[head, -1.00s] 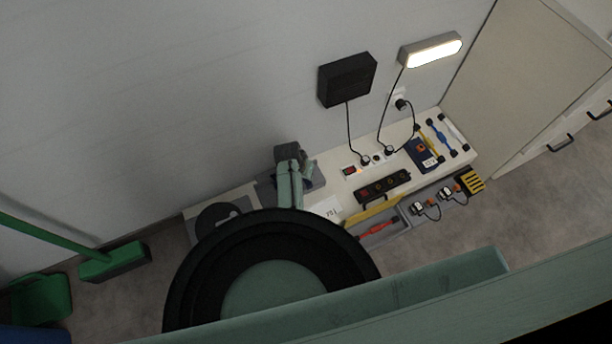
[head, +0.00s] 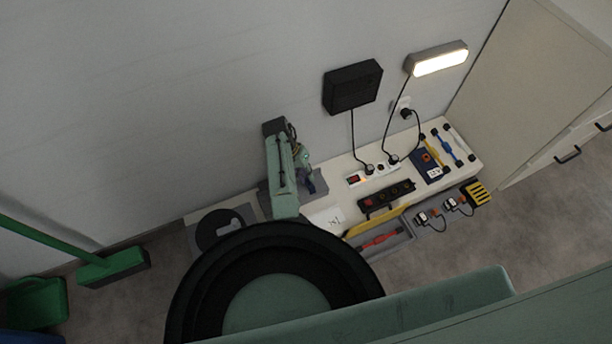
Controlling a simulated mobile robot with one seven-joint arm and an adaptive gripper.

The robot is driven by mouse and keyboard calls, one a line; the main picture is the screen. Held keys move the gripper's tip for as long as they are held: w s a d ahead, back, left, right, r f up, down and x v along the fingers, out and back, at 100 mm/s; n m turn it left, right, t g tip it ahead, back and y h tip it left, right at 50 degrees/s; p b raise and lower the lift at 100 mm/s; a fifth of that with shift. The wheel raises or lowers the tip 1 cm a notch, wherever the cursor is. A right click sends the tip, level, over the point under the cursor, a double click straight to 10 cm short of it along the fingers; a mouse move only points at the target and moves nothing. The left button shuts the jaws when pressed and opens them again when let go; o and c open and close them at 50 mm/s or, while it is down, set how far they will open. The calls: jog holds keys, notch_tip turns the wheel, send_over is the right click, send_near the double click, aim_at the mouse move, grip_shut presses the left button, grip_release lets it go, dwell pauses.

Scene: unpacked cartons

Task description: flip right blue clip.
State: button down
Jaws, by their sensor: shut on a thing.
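My green arm reaches over the back left of the white bench (head: 343,213). My gripper (head: 307,178) is small and partly hidden by the arm, low over a grey mat (head: 268,203). It is shut on a small dark-blue piece (head: 318,184), which looks like the right blue clip. The clip's exact shape and tilt are too small to tell. I cannot make out a second blue clip; the arm hides part of that area.
A black power strip (head: 386,194), a white strip with plugs (head: 360,179) and a blue box (head: 427,165) stand to the right. Grey trays line the front edge. A black wall box (head: 352,86) and a lit lamp (head: 439,59) have hanging cables. A white card (head: 326,220) lies nearby.

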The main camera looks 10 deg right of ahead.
jog(key=c, duration=1.5)
grip_release()
jog(key=shift+v, duration=3.75)
